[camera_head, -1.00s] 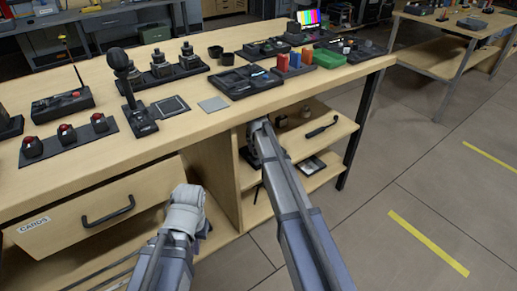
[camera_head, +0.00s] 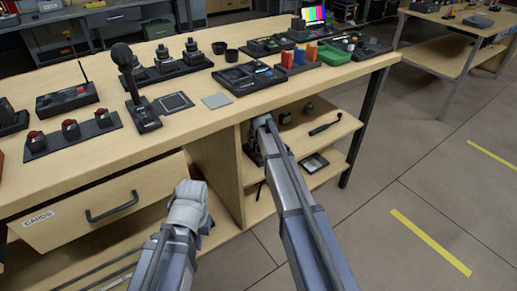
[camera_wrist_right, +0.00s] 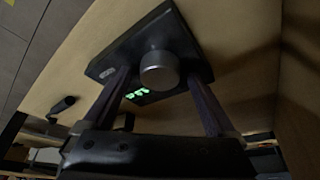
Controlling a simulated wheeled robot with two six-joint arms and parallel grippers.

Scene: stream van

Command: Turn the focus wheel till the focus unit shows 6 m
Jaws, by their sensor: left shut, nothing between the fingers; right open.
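The focus unit (camera_wrist_right: 188,45) is a dark box on a wooden surface in the right wrist view. Its round grey focus wheel (camera_wrist_right: 160,70) faces the camera. Green digits glow on its display (camera_wrist_right: 137,93), too slanted and small to read. My right gripper (camera_wrist_right: 158,78) is open, with one finger on each side of the wheel; contact cannot be told. In the head view my right arm reaches into the shelf under the table and its gripper is hidden. My left gripper (camera_head: 206,226) is low before the open drawer, small and partly hidden, shut and empty.
The workbench top (camera_head: 190,115) carries a microphone (camera_head: 133,80), a red-button panel (camera_head: 72,138) and several trays. A drawer labelled CARDS (camera_head: 105,210) stands out at the left. A black handled tool (camera_head: 325,125) lies on the shelf. The floor at right is clear.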

